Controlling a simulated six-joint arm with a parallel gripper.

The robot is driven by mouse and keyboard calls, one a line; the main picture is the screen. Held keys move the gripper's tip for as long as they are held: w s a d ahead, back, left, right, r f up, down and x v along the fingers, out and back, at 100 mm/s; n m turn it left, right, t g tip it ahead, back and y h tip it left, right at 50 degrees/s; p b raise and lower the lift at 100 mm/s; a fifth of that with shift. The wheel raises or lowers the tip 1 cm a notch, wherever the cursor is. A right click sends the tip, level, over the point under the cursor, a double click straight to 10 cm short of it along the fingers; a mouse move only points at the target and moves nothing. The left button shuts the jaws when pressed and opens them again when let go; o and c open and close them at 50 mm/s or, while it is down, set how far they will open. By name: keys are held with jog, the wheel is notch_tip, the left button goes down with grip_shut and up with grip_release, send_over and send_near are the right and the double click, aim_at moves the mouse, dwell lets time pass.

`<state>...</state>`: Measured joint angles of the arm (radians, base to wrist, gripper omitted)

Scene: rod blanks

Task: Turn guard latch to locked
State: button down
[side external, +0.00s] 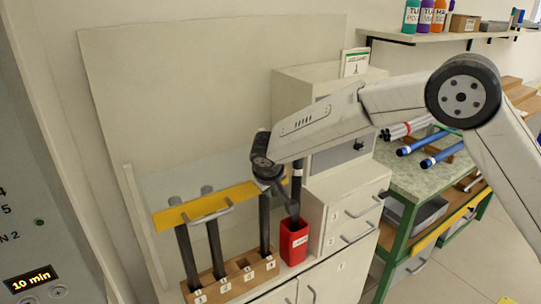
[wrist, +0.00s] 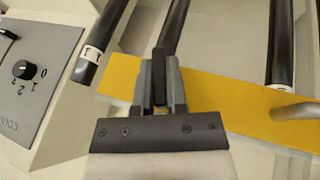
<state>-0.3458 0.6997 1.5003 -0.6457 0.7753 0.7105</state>
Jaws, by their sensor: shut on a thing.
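The yellow guard bar (side external: 205,205) runs across the front of the black rods, with a grey handle (side external: 212,215) on it. It also crosses the wrist view (wrist: 225,95). My gripper (side external: 275,183) is at the right end of the bar. In the wrist view my gripper (wrist: 159,80) is shut on a dark upright tab (wrist: 159,68), which looks like the guard latch, by that end of the bar. The fingers hide its lower part. In the side view my gripper hides the latch, and I cannot read its locked or unlocked position.
The rods stand in a numbered wooden rack (side external: 236,280). A red bin (side external: 294,243) beside it holds a black rod (side external: 296,190) with a white band, close to my gripper. A grey panel with a knob (wrist: 22,69) is at the wrist view's left. Drawers (side external: 345,212) stand right.

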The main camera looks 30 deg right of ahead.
jog(key=shift+w+a+r+n+t+h, duration=0.1)
jog(key=shift+w+r+n+t+h, duration=0.05)
jog(key=shift+h, duration=0.5)
jog(key=shift+w+a+r+n+t+h, duration=0.1)
jog(key=shift+n+t+h, duration=0.05)
jog(key=shift+h, duration=0.5)
jog(key=c, duration=0.7)
grip_release()
jog(key=shift+o, duration=0.2)
jog(key=shift+s+d+f, duration=0.1)
jog(key=v, duration=0.8)
